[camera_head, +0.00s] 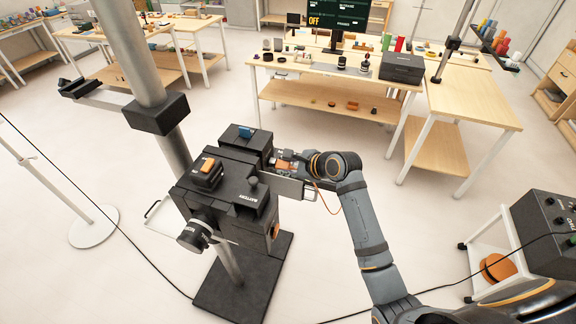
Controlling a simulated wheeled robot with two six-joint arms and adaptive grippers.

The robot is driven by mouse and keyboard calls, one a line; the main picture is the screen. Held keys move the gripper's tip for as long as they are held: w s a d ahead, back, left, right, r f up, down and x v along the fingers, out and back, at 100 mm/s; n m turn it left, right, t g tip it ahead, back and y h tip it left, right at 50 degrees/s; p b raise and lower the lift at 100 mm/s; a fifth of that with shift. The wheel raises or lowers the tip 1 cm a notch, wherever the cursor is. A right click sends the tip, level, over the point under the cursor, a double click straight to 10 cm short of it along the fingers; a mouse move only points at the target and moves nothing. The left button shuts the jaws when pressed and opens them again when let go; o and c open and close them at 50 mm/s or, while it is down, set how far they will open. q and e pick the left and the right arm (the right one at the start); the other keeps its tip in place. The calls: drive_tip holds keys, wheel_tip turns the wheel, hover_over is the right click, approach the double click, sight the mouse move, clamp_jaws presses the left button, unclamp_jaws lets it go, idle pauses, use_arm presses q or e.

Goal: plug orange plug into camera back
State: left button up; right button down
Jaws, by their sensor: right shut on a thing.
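The black camera (225,190) stands on a post, with its lens (194,236) facing the lower left. An orange block and a blue block sit on its top, and a face is lettered "BATTERY". My right gripper (284,161) is at the rear right side of the camera, shut on the orange plug (285,167). An orange cable (322,200) hangs in a loop below the gripper. The plug is small and partly hidden by the fingers. I cannot tell whether it touches or sits in the camera back. My left gripper is not in view.
A thick grey pole (140,55) rises behind the camera. A black base plate (243,281) lies below it. A wooden table (330,68) with props and a screen stands behind. A white cart (490,255) with a black unit (545,232) is at right. Open floor lies between.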

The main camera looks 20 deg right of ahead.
sight(286, 166)
drive_tip(key=shift+r, duration=0.1)
idle(0.3)
drive_tip(key=c, duration=1.4)
unclamp_jaws()
drive_tip(key=o, duration=0.4)
drive_tip(key=shift+w+a, duration=0.15)
drive_tip(key=shift+a, duration=0.05)
drive_tip(key=shift+d+r, duration=0.1)
drive_tip(key=shift+r, duration=0.1)
wheel_tip(286, 166, up, 10)
drive_tip(key=shift+f, duration=0.25)
